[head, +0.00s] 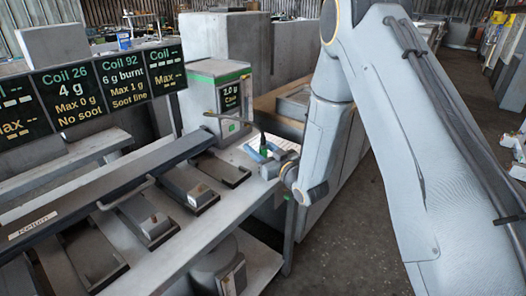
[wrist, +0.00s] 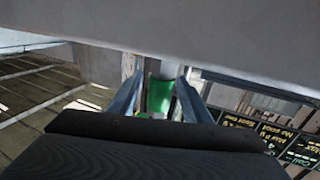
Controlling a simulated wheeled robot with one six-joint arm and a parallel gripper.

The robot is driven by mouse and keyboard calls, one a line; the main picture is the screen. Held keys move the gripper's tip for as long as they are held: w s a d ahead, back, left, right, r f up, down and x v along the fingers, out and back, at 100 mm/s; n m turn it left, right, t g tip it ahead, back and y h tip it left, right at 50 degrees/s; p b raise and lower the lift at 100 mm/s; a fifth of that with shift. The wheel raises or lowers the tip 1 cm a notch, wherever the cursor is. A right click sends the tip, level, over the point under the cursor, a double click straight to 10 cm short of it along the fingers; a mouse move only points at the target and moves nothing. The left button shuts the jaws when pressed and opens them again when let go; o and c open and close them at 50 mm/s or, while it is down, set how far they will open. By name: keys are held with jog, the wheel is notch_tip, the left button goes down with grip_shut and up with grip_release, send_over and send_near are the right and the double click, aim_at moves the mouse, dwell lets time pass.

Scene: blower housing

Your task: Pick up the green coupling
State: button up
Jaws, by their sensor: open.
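The green coupling (head: 264,151) is a small dark green piece at the right end of the bench in the head view, partly hidden by my gripper (head: 272,160). In the wrist view the green coupling (wrist: 159,98) shows bright green between the two blue-grey fingers of my gripper (wrist: 158,88). The fingers stand apart, one on each side of it, with a visible gap. I cannot tell whether either finger touches it. A dark wrist part hides the lower area of the wrist view.
A grey box with a green-edged top and small display (head: 231,98) stands behind the coupling. Dark sliding trays (head: 149,217) and a long "Return" rail (head: 60,218) lie left. Coil signs (head: 121,75) hang behind.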

jog(key=shift+w+a, duration=0.35)
jog(key=shift+w, duration=0.15)
grip_shut()
jog(key=shift+r, duration=0.15)
notch_tip(320, 180, up, 10)
jog(key=b, duration=0.2)
dwell(0.4)
